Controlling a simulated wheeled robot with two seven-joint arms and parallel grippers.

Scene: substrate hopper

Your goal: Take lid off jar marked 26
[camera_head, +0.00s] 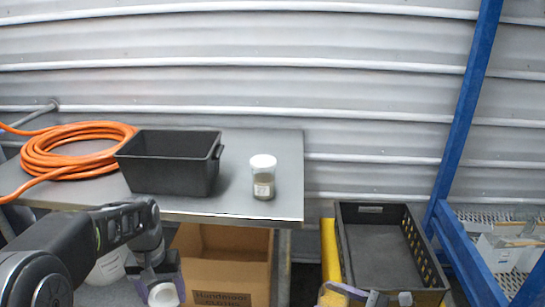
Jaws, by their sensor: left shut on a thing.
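A clear jar (263,184) with a white lid (263,161) stands upright on the grey table (232,207), right of the black bin. It holds dark material, and its small label is too blurred to read for certain. My left gripper (161,284) is low in front of the table's front edge, left of and below this jar. It is shut on a white round-topped thing (163,294), perhaps a lid or a lidded jar; its lower part is cut off by the picture edge.
A black bin (168,172) and a coiled orange hose (75,150) occupy the table's left part. A cardboard box (230,283) stands below. A black crate (385,255) stands at the right, beside a blue post (466,105). The tabletop around the jar is clear.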

